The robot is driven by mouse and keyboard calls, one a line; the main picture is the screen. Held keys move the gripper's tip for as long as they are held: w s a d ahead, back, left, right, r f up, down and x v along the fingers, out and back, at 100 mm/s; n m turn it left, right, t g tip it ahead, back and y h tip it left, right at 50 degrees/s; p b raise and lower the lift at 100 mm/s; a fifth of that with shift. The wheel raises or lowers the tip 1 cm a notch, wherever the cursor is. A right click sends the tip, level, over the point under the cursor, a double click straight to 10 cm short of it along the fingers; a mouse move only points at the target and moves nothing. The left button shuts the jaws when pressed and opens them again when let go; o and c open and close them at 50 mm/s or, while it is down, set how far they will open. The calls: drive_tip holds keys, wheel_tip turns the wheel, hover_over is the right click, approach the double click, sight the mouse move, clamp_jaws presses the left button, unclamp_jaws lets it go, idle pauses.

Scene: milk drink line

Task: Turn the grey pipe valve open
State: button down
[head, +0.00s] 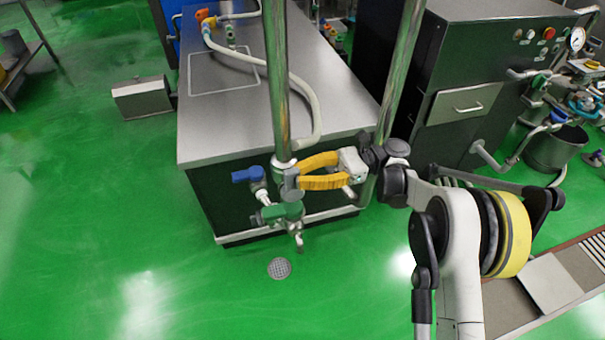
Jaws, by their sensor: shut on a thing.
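The grey pipe valve (290,192) sits on the vertical steel pipe (278,85), near its lower end, in front of the steel-topped cabinet. My gripper (297,177) reaches in from the right with its yellow fingers pointing left. The fingers are shut on the grey valve's handle, one finger above and one below in the picture. The fingertips partly hide the handle, so its exact angle to the pipe is hard to tell.
A blue-handled valve (247,174) sits close left of the grey one, and a green valve (283,212) just below. A second steel pipe (398,75) rises behind my gripper. The green floor (110,230) is clear at left, with a round drain (279,268).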

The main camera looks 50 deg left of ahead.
drive_tip(key=shift+f, duration=0.1)
drive_tip(key=c, duration=1.3)
unclamp_jaws()
drive_tip(key=shift+s, duration=0.1)
drive_tip(key=shift+c, duration=0.2)
wheel_tip(320, 180, up, 10)
drive_tip(key=shift+r, duration=0.1)
